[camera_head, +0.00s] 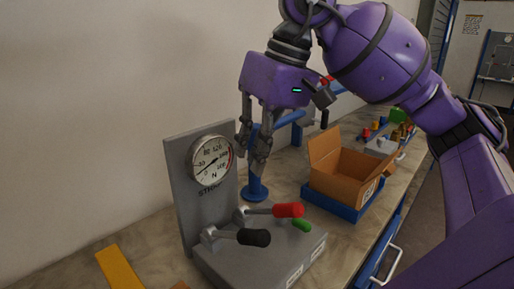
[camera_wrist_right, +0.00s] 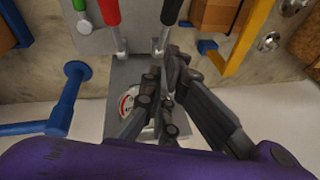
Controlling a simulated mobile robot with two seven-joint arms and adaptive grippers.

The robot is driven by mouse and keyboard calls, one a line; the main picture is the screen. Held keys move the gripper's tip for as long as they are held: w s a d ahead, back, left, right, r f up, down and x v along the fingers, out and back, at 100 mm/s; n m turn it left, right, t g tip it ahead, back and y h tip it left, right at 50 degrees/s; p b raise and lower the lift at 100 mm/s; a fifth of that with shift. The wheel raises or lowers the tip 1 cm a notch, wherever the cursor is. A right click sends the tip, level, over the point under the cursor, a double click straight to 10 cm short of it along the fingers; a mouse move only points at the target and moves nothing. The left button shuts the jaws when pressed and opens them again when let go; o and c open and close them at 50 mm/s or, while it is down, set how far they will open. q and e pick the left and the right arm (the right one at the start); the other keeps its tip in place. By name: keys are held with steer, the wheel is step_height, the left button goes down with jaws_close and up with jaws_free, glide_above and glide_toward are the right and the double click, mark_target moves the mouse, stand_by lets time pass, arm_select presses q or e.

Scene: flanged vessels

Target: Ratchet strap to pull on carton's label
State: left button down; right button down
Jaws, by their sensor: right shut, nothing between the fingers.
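A grey strap device (camera_head: 215,262) stands on the bench. Its upright panel bears a round dial gauge (camera_head: 211,160) marked N; the needle reading is too small to tell. A red-handled lever (camera_head: 288,210), a black-handled lever (camera_head: 254,237) and a green handle (camera_head: 301,226) project from it. An open cardboard carton (camera_head: 345,181) stands to the right; the small print on its side is unreadable. My right gripper (camera_head: 259,165) is shut and empty, pointing down beside the gauge panel. In the wrist view, the gripper (camera_wrist_right: 163,82) partly covers the gauge (camera_wrist_right: 128,106). My left gripper is out of view.
A blue post with a round foot (camera_head: 256,190) stands behind the device, close to my right gripper. The carton sits in a blue tray (camera_head: 334,207). A yellow bar (camera_head: 120,268) lies at front left. Small coloured items (camera_head: 398,132) stand at the far right.

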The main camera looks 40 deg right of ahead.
mark_target(235, 235)
steer(key=s+x, duration=0.2)
steer(key=x, duration=0.7)
steer(key=shift+s+a+f+p, duration=0.2)
steer(key=shift+s+f+p, duration=0.05)
steer(key=shift+s+p, duration=0.2)
